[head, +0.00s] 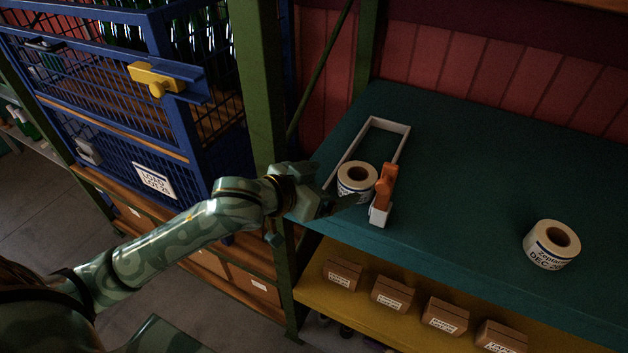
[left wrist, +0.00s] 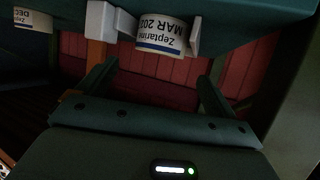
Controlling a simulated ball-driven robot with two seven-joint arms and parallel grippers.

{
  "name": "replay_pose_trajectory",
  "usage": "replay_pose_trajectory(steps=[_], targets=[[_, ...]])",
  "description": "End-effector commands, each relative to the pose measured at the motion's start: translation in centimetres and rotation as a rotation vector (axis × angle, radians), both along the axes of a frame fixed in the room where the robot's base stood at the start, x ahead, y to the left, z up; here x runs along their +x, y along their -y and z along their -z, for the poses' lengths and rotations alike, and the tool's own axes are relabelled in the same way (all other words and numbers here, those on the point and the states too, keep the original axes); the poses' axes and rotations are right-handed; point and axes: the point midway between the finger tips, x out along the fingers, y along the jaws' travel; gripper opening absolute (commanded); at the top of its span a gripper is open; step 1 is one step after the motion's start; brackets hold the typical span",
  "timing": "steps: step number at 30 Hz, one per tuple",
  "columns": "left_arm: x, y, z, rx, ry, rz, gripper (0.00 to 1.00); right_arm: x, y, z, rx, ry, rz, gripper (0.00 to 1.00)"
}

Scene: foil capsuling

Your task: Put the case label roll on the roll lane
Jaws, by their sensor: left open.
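A white label roll (head: 357,181) with a blue-edged label stands at the near end of the roll lane (head: 403,143), a narrow white-railed frame on the green shelf top. In the left wrist view this roll (left wrist: 161,38) reads "Zeptarine MAR" and appears upside down. A second similar roll (head: 551,245), marked "DEC", stands on the shelf top at the right, outside the lane. My left gripper (head: 335,207) is open at the shelf's front edge, close to the first roll. In the left wrist view its fingers (left wrist: 155,80) point at that roll without enclosing it. My right gripper is not in view.
An orange lever (head: 386,184) on a white block (head: 379,215) stands right beside the first roll. A green post (head: 262,100) and a blue cage (head: 110,100) are left of the shelf. Small boxes (head: 391,295) line the yellow lower shelf. The top between the rolls is clear.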

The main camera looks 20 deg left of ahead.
Motion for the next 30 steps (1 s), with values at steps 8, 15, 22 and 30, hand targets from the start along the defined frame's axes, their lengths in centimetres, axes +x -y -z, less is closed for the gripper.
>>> replay_pose_trajectory(steps=[8,15,22,30], targets=[[-3.4,-1.6,-1.6,0.000,-0.001,0.000,0.92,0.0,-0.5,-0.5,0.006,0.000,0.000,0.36],[-3.7,-1.7,-1.7,0.000,0.000,0.000,0.92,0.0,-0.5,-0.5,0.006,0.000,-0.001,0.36],[-3.7,-1.7,-1.7,0.000,0.000,0.000,0.92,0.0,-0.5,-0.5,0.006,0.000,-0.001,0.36],[-3.7,-1.7,-1.7,0.000,0.000,0.000,0.92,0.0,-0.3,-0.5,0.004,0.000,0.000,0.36]])
